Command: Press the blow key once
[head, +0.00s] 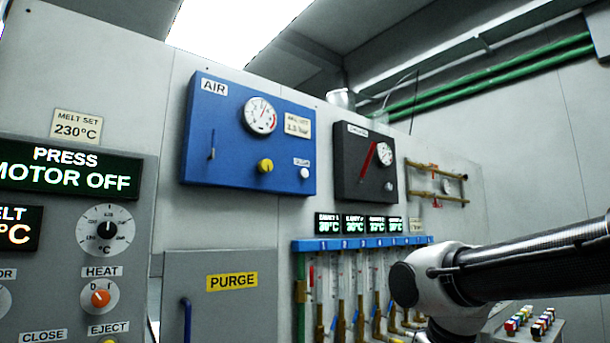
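The blue AIR panel (230,130) is on the wall at upper middle. It carries a round dial gauge (260,115), a yellow knob (265,166) and a small white round button (304,173) at its lower right. The small label (303,161) above that button is too blurred to read surely, so I cannot confirm which control is the blow key. My gripper is out of view; only my arm shows at the lower right, apart from the AIR panel.
A dark panel (352,165) with a gauge and red lever is right of the AIR panel. Below are blue-topped flow tubes (340,244), partly behind my arm. A grey control panel (70,270) with displays and knobs is left. Small coloured pieces (528,322) stand lower right.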

